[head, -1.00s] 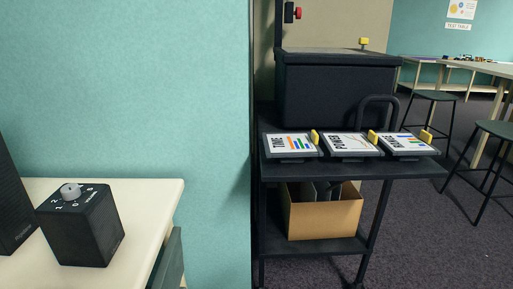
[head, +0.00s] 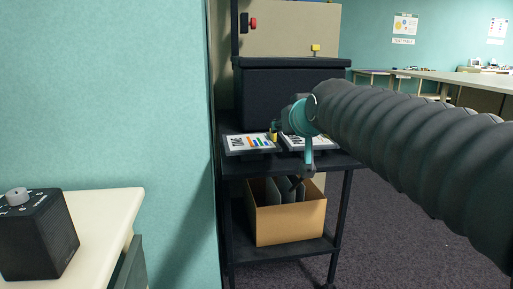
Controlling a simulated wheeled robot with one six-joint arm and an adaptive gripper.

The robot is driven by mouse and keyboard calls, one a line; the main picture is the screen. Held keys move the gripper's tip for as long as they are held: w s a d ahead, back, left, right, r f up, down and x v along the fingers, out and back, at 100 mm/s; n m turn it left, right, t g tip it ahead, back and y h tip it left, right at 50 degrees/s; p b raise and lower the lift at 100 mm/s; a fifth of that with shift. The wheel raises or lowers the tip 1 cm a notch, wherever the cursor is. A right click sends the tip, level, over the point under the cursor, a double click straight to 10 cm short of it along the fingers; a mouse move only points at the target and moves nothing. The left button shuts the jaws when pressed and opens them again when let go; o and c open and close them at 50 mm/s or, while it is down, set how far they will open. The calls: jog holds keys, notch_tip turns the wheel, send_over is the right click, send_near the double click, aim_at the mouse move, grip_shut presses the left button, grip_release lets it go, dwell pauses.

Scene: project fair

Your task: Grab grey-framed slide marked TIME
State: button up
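The slide marked TIME (head: 250,143) lies at the left end of the black cart's top shelf. It has a dark grey frame, a white face with coloured bars, and a yellow tab at its right edge. My gripper (head: 303,153) is just right of this slide, over the neighbouring white-faced slide (head: 322,145). A teal finger with a dark tip points down in front of the shelf. My arm hides part of the neighbouring slide and the shelf's right side. Whether the fingers are open, or touch anything, cannot be told.
The cart (head: 345,165) stands beside a teal partition (head: 150,100). A black box (head: 270,95) is behind the slides. A cardboard box (head: 290,222) with dark items sits on the lower shelf. A black knob box (head: 40,238) stands on a pale table (head: 105,215) at left.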

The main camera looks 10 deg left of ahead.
aim_at(250, 138)
jog(key=p+x, duration=0.1)
jog(key=x, duration=1.3)
jog(key=shift+r, duration=0.2)
grip_shut()
